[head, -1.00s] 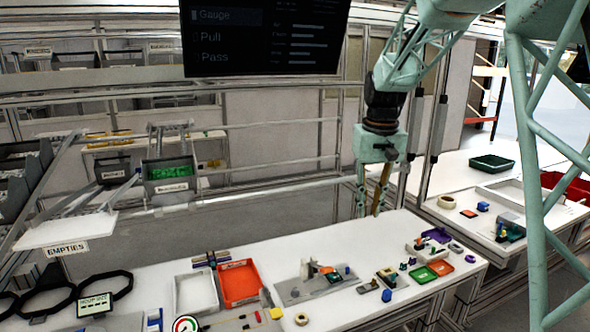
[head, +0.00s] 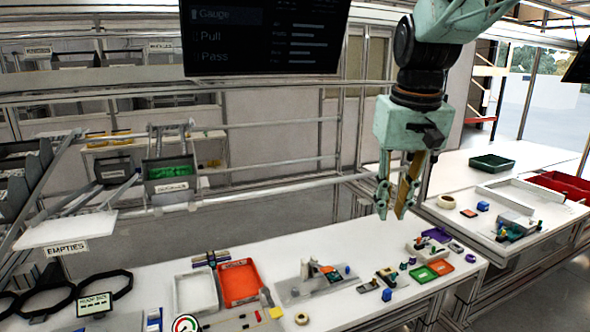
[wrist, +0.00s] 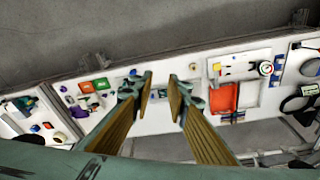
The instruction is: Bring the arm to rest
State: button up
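My gripper (head: 392,212) hangs from my teal arm above the back edge of the white workbench (head: 370,240), right of the picture's middle in the head view. It points down and is clear of the bench. In the wrist view my gripper (wrist: 163,97) shows its two wood-coloured finger pads apart with nothing between them. It is open and empty. The bench top (wrist: 158,118) lies well below the fingertips in the wrist view.
The bench holds an orange tray (head: 240,283), a white tray (head: 196,293), a grey fixture plate (head: 300,290), and small green and red trays. A screen (head: 265,38) hangs upper left of my arm.

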jog(key=s+f+t, duration=0.1)
jog(key=s+f, duration=0.1)
jog(key=s, duration=3.1)
jog(key=shift+s+t, duration=0.4)
jog(key=shift+o, duration=0.7)
jog(key=shift+a, duration=0.1)
